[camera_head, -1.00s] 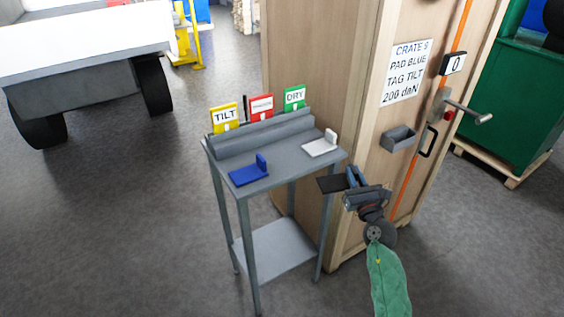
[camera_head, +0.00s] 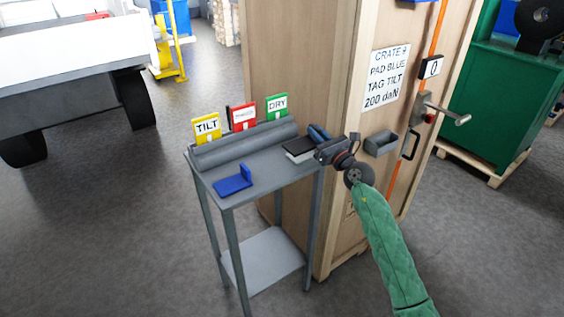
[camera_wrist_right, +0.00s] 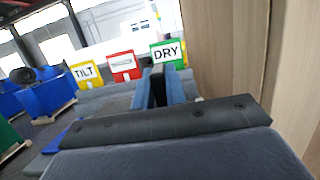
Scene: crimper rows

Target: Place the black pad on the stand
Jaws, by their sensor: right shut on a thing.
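The black pad (camera_head: 299,145) is at the right end of the grey stand's top (camera_head: 262,163). My right gripper (camera_head: 318,138) is shut on it, with the arm coming from the lower right. In the right wrist view the fingers (camera_wrist_right: 160,88) close on a narrow dark piece (camera_wrist_right: 158,78). A light edge shows just under the black pad, where the white pad lies mostly hidden. I cannot tell whether the black pad touches it. The blue pad (camera_head: 233,181) lies on the stand's front left. My left gripper is not in view.
Yellow TILT (camera_head: 207,128), red (camera_head: 242,116) and green DRY (camera_head: 277,105) tags stand along the stand's back. A tall wooden crate (camera_head: 298,75) with a lever (camera_head: 448,112) and grey bin (camera_head: 381,144) is close on the right. The stand's middle is clear.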

